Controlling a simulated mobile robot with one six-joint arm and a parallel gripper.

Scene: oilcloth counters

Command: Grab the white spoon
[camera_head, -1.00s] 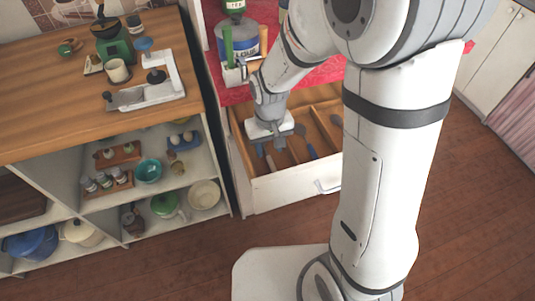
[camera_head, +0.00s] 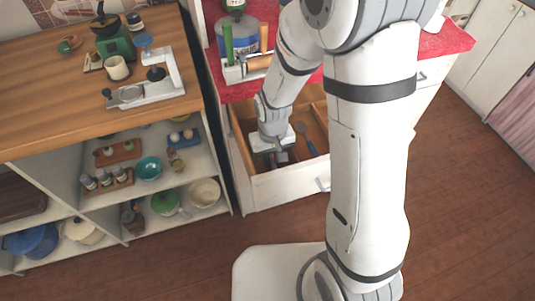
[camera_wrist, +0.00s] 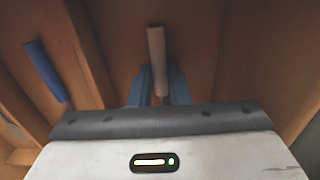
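The white spoon (camera_wrist: 157,48) shows in the wrist view as a pale handle; its bowl is hidden by my gripper. My gripper (camera_wrist: 159,78) has its two blue-grey fingers close in on either side of the handle, with little or no gap, and looks shut on it. The handle's end sticks out past the fingertips. In the head view, my gripper (camera_head: 278,158) is down inside the open wooden drawer (camera_head: 258,186), near its left front, and the spoon cannot be made out there.
A blue-handled utensil (camera_wrist: 45,72) lies to the left, beyond a wooden divider, in the wrist view. The drawer walls and dividers are close around my gripper. A red counter (camera_head: 450,42) stands above the drawer, and a shelf unit (camera_head: 222,170) stands to the left.

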